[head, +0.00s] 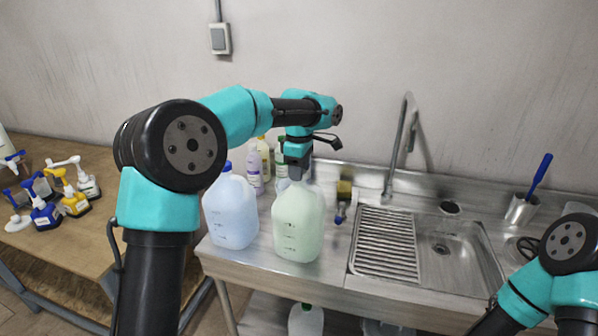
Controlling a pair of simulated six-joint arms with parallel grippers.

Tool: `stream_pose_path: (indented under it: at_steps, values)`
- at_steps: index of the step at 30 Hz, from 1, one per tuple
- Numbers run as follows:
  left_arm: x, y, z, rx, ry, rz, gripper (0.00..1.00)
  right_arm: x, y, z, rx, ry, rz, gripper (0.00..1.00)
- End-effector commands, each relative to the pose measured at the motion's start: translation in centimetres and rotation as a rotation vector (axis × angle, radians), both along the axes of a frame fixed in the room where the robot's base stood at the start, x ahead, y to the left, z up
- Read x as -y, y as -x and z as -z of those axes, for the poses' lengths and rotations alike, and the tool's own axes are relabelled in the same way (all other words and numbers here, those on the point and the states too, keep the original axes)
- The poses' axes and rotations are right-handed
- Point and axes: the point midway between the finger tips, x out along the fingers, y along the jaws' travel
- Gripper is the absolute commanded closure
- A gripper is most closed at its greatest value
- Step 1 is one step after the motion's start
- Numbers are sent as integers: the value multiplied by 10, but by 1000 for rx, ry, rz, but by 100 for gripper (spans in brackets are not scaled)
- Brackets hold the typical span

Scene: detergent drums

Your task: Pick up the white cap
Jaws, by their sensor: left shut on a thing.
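My left gripper (298,174) points down at the mouth of a pale green translucent jug (298,225) on the metal counter. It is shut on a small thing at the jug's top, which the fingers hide. This appears to be the white cap, but I cannot make out its shape or whether it is still touching the jug. The jug stands upright. My right gripper is out of view; only part of that arm shows at the lower right.
A pale blue jug (231,212) with a blue cap stands close left of the green jug. Several bottles stand behind. A brush (343,195), a drain rack (386,245) and a sink (455,250) with a tall faucet (400,145) lie to the right. Pump bottles (73,200) crowd the wooden table.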

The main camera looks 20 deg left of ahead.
Motion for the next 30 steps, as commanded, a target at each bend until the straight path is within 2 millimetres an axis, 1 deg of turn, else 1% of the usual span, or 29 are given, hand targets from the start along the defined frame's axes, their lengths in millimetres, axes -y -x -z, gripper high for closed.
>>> stream_pose_path:
  at_steps: [12, 17, 23, 26, 30]
  values:
    - [0, 0, -33, 2, 0, 0, 76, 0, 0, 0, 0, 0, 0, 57]
    - [4, 13, -34, 1, 0, 1, 76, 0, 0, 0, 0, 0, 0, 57]
    - [10, 34, -36, 0, 0, 2, 76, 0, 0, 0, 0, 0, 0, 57]
    - [15, 51, -38, 2, 0, 3, 76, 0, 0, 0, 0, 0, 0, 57]
    - [24, 84, -41, 2, 0, 4, 76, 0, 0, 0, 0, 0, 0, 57]
